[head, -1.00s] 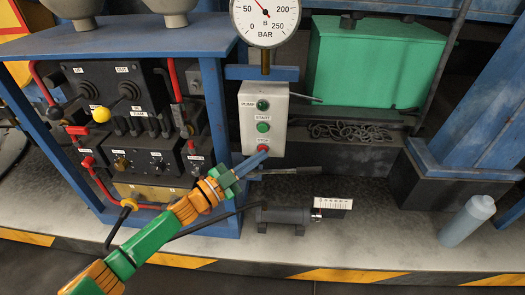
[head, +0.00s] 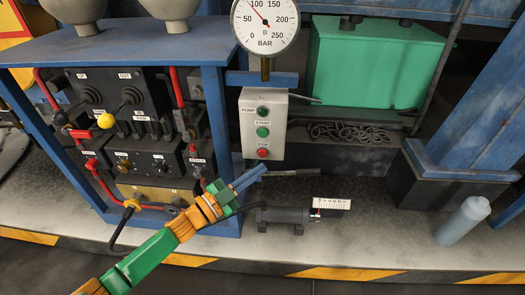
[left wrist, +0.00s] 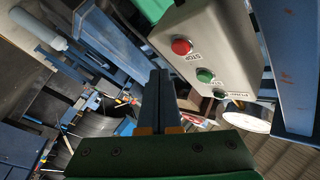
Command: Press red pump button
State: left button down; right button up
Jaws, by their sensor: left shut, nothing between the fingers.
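The red stop button (head: 263,153) is the lowest on the pale grey pump box (head: 246,122), below a green start button (head: 263,132) and a dark green pump lamp (head: 262,111). My left gripper (head: 262,171) is shut and empty, its blue fingers below and apart from the red button. In the left wrist view the shut fingers (left wrist: 159,75) point past the box, with the red button (left wrist: 181,47) to their upper right, uncovered. My right gripper is not in view.
A pressure gauge (head: 265,22) stands above the box. A control panel (head: 140,125) with levers and red hoses is at the left. A black cylinder (head: 285,215) lies below right. A green tank (head: 375,62) stands at the back right.

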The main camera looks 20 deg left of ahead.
pick_arm(q)
jog(key=s, duration=0.1)
jog(key=s+p, duration=0.1)
jog(key=s, duration=0.1)
jog(key=shift+d, duration=0.3)
dwell(0.5)
